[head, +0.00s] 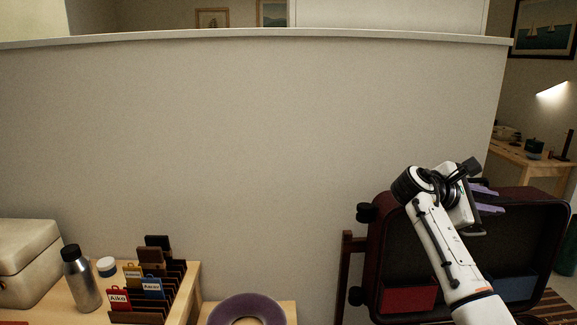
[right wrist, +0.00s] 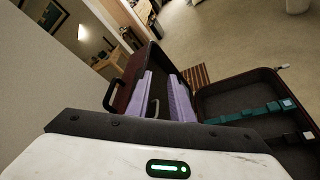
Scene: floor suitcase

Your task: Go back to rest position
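My right gripper (head: 494,200) reaches in from the lower right of the head view, in front of the open dark maroon suitcase (head: 378,245). Its two purple fingers stand apart in the right wrist view (right wrist: 161,76), with nothing held between them. The suitcase also shows beyond the fingers in the right wrist view (right wrist: 228,98), its two halves spread open. A red item (head: 408,296) and a blue item (head: 517,288) are at the suitcase's lower inside. My left gripper is in neither view.
A light wall (head: 250,140) stands behind. At lower left are a cream box (head: 25,262), a metal bottle (head: 82,280), a rack of name tags (head: 150,290) and a purple ring-shaped object (head: 247,307). A lit desk (head: 520,160) is at back right. Open floor (right wrist: 235,35) shows beyond the suitcase.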

